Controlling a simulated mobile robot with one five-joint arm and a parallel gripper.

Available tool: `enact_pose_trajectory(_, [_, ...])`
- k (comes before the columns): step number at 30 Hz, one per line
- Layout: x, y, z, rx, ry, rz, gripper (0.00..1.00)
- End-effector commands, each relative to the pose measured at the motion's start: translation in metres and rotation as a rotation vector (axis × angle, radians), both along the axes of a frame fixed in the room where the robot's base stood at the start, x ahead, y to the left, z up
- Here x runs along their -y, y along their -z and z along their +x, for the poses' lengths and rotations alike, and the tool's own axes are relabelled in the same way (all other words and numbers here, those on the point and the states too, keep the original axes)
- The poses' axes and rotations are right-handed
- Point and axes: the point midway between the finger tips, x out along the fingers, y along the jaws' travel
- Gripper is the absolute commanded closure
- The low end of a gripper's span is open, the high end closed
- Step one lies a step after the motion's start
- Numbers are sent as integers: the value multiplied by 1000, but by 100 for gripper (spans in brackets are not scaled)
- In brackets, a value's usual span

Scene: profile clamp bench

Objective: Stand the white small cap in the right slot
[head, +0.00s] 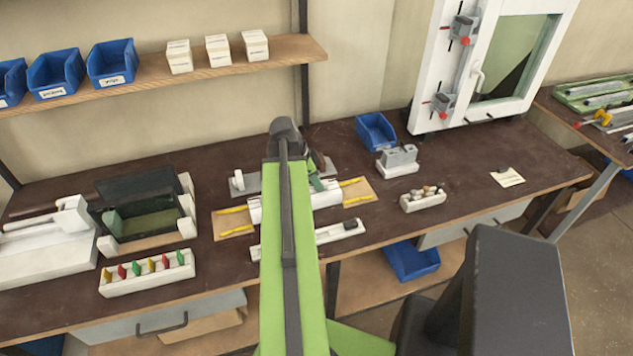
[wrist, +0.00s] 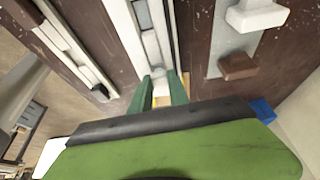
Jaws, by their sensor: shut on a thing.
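My gripper (wrist: 162,84) is over the white profile (wrist: 152,38) in the wrist view, its green fingers a small gap apart and shut on a small pale piece (wrist: 161,89). The piece looks like the white small cap, but it is mostly hidden between the fingers. In the head view my arm covers much of the white profile fixture (head: 327,194), and the gripped piece cannot be made out. I cannot tell which slot lies under the fingers or whether the piece touches it.
A white holder (head: 423,201) with several small pieces stands to the right. A rack (head: 148,282) with coloured pieces is at front left, beside a dark open box (head: 140,220). A white rail (head: 340,234) lies in front of the fixture. The bench's right part is mostly clear.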

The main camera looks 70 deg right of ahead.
Motion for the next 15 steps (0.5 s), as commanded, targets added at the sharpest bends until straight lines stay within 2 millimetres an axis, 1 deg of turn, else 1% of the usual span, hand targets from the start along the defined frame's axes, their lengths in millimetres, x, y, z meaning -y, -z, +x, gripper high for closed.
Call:
enact_pose_trajectory(1, [0, 3, 0, 0, 0, 0, 100])
enact_pose_trajectory(7, [0, 9, 0, 0, 0, 0, 100])
enact_pose_trajectory(11, [0, 7, 0, 0, -1, 0, 100])
enact_pose_trajectory(12, [0, 7, 0, 0, -1, 0, 76])
enact_pose_trajectory(15, [0, 7, 0, 0, -1, 0, 63])
